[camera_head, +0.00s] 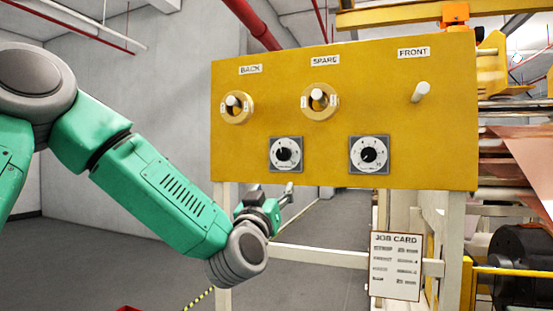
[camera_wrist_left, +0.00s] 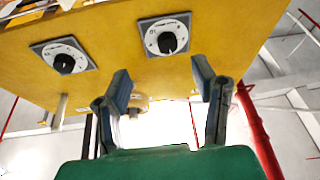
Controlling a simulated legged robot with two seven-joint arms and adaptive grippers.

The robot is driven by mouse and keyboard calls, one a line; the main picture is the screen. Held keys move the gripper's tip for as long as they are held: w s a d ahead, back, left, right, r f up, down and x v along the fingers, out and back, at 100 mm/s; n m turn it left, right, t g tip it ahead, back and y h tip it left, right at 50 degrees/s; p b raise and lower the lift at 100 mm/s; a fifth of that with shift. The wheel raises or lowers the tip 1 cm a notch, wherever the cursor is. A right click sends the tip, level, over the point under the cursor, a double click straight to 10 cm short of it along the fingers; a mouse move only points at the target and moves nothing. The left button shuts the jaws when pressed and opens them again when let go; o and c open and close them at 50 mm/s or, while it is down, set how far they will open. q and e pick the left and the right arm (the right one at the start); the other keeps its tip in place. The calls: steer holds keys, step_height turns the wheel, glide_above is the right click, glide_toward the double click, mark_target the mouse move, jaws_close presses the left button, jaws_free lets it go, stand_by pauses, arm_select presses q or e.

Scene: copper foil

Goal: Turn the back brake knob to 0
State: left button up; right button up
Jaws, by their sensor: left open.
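The back brake knob (camera_head: 284,155) is a black knob on a white dial with a grey square plate, below the BACK label on the yellow panel (camera_head: 440,130). Its setting is too small to read. In the left wrist view, which looks inverted, it seems to be the right-hand dial (camera_wrist_left: 166,41). My left gripper (camera_head: 287,194) is below the panel's lower edge, under this knob and apart from it. In the wrist view its two fingers (camera_wrist_left: 162,76) are spread and empty, with the dial ahead of them. My right gripper is not in view.
A similar dial (camera_head: 369,155) sits to the right. Ringed levers stand under BACK (camera_head: 233,104) and SPARE (camera_head: 318,99), and a white lever (camera_head: 421,92) under FRONT. A job card (camera_head: 395,266) hangs below. Rollers and copper foil (camera_head: 530,160) are at right.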

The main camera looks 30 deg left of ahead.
mark_target(282, 157)
arm_select(q)
steer(key=shift+n+y, duration=0.3)
steer(key=shift+y, duration=0.1)
steer(key=p+x, duration=0.1)
steer(key=x, duration=0.3)
steer(key=r+p+x, duration=0.1)
steer(key=p+x, duration=0.1)
steer(key=x, duration=0.3)
steer(key=s+r+p+x, duration=0.1)
steer(key=x, duration=0.3)
steer(key=shift+w+a, duration=0.1)
steer(key=shift+a, duration=0.35)
steer(key=shift+w+r+p, duration=0.25)
steer(key=shift+w+p, duration=0.15)
steer(key=shift+w, duration=0.2)
steer(key=c, duration=1.1)
